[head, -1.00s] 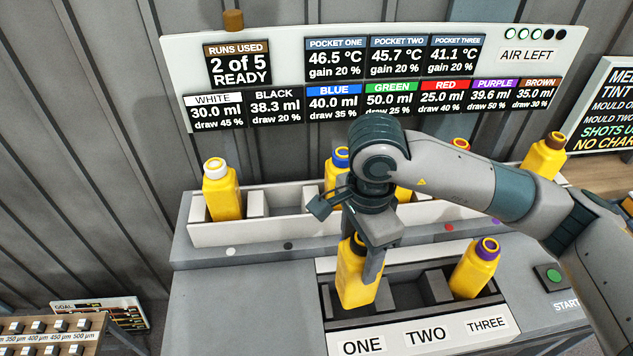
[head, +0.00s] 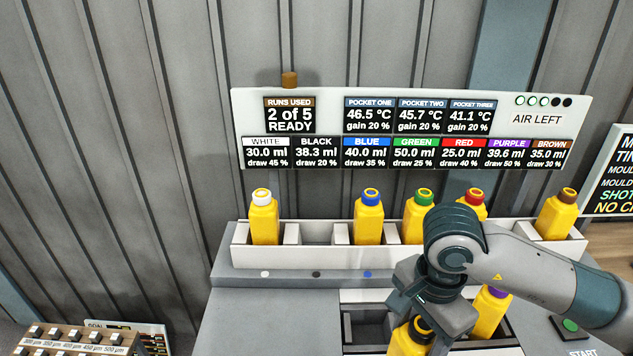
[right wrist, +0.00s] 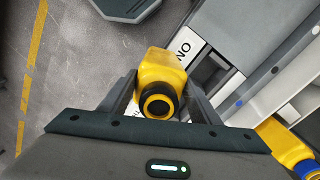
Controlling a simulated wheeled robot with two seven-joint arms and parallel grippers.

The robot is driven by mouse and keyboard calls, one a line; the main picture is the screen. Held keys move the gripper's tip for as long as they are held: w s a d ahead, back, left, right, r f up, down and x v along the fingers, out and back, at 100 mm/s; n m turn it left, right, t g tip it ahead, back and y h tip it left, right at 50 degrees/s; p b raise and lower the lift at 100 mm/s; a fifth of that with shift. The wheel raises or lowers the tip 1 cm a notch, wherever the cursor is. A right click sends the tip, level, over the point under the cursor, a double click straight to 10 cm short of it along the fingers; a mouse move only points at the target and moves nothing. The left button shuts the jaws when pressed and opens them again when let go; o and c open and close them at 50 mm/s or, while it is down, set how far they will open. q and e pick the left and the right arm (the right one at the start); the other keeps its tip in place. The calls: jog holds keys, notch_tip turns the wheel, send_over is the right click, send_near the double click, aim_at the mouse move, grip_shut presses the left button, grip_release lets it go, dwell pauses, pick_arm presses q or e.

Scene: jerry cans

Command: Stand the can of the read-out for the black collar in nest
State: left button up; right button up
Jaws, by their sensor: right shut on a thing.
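My right gripper (head: 425,325) is shut on the yellow can with the black collar (head: 402,343). In the right wrist view the same can (right wrist: 163,62) sits between both fingers (right wrist: 160,98), collar towards the camera. It is near the front of the pocket unit, by the ONE label (right wrist: 184,48); its height is hard to judge. The nest (head: 316,236) behind the black dot (head: 316,274) is empty, between the white-collared can (head: 264,225) and the blue-collared can (head: 368,225). The BLACK read-out (head: 289,152) shows 38.3 ml, draw 20 %. My left gripper is not in view.
Cans with green (head: 418,222), red (head: 472,205) and brown collars (head: 558,218) stand in the rack (head: 335,258). A purple-collared can (head: 490,316) stands in the pocket unit, partly hidden by my arm. The read-out board (head: 550,105) rises behind the rack.

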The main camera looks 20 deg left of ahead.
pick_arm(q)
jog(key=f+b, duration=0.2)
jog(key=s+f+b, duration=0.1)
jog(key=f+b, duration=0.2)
pick_arm(e)
jog(key=d+f+n, duration=0.2)
jog(key=d+n, duration=0.2)
jog(key=d, duration=0.4)
jog(key=d+f+n, duration=0.3)
jog(key=d+n, duration=0.2)
jog(key=d, duration=0.3)
jog(key=shift+s, duration=0.3)
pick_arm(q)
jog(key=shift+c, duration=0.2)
pick_arm(e)
jog(key=shift+d, duration=0.1)
